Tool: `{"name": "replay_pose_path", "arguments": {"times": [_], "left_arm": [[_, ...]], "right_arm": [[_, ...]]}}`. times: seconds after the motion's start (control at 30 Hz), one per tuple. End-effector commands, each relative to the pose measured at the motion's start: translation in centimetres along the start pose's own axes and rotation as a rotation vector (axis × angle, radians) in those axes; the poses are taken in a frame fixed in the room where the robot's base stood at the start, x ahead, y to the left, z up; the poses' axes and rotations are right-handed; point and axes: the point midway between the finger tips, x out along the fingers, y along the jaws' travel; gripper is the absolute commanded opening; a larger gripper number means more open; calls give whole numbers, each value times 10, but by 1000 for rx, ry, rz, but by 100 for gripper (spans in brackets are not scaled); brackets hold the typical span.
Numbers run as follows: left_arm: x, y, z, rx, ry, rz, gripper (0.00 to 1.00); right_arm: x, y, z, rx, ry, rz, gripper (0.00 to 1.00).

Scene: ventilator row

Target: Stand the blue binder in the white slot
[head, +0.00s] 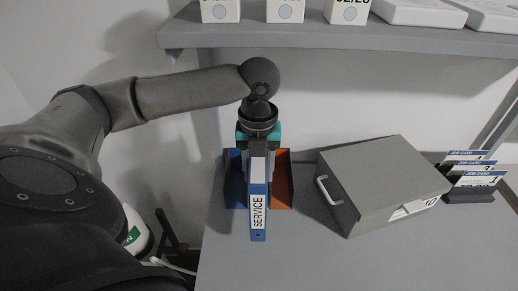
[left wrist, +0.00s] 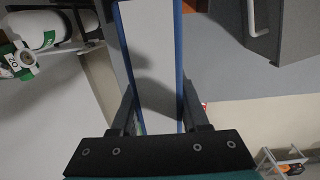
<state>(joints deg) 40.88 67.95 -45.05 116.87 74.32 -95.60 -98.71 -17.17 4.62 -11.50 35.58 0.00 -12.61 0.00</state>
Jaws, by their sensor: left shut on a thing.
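The blue binder (head: 258,232) is upright with its SERVICE spine label facing me, in front of or within the middle of a coloured rack. My left gripper (head: 257,150) comes down from above and is shut on its top. In the left wrist view the binder (left wrist: 150,60) shows pale pages between blue covers, with the gripper fingers (left wrist: 160,112) on either side. The rack shows a blue compartment (head: 233,185) on the left and an orange one (head: 283,185) on the right. The white slot is not clearly visible; the binder and gripper cover the middle. Whether the binder's bottom touches anything is unclear.
A grey box with a handle (head: 375,180) stands right of the rack, and a job card holder (head: 470,180) is further right. A shelf (head: 340,35) with white boxes overhangs the back. The grey table (head: 330,262) is clear in front. A white-and-green cylinder (head: 135,232) stands left of it.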

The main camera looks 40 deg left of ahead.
Motion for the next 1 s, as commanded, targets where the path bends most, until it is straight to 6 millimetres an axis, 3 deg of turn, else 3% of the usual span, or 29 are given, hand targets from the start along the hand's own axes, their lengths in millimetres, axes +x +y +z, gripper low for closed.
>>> {"name": "replay_pose_path", "arguments": {"times": [0.2, 0.6, 0.97, 1.0], "left_arm": [[-1, -1, 41, -5, -2, -5, 0], [-1, -1, 103, -4, -2, -4, 0], [-1, -1, 145, -2, -1, -3, 0], [7, 0, 144, 0, 2, 1, 0]], "right_arm": [[3, -1, 0, 1, 0, -1, 0], [7, -1, 1, 2, -1, -1, 0], [10, -1, 1, 2, -1, -1, 0], [11, -1, 1, 2, -1, -1, 0]]}}
